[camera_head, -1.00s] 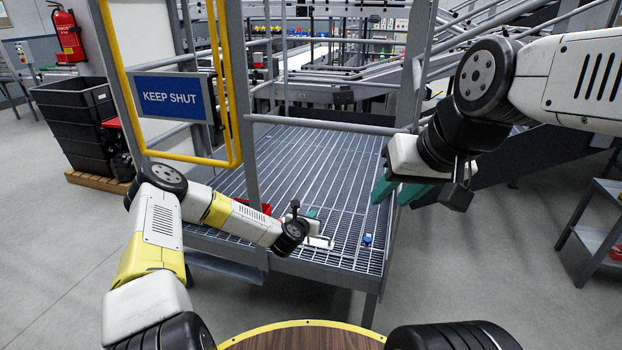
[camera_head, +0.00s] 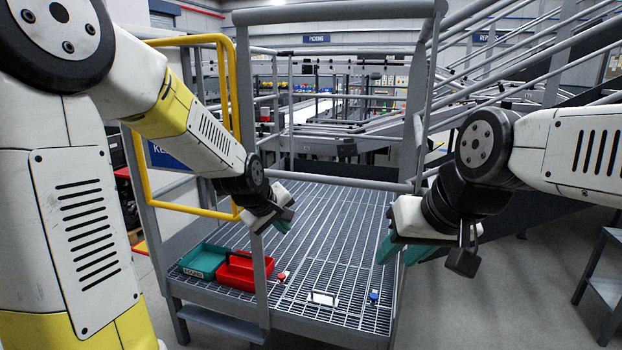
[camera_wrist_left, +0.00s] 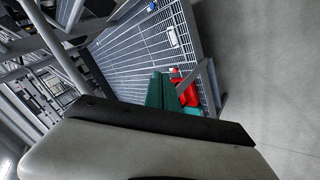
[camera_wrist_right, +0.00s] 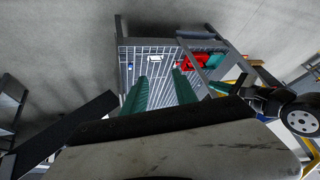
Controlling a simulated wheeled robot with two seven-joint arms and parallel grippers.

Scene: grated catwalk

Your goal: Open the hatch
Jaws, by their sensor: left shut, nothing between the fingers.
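The grated platform deck (camera_head: 330,225) fills the middle of the head view. A small white rectangular frame (camera_head: 322,297) lies on its near part, perhaps the hatch's handle; I cannot make out the hatch's outline. The white piece also shows in the left wrist view (camera_wrist_left: 172,36) and right wrist view (camera_wrist_right: 154,59). My left gripper (camera_head: 270,222) is above the deck beside the post, its teal fingers together and empty. My right gripper (camera_head: 401,251) is at the deck's right side, its fingers apart with nothing between them in the right wrist view (camera_wrist_right: 161,93).
A teal tray (camera_head: 200,262) and a red tray (camera_head: 243,272) sit at the deck's near left. A red-topped piece (camera_head: 282,277) and a blue-topped piece (camera_head: 374,296) flank the white frame. A yellow gate frame (camera_head: 142,190), posts and grey rails (camera_head: 340,14) border the deck.

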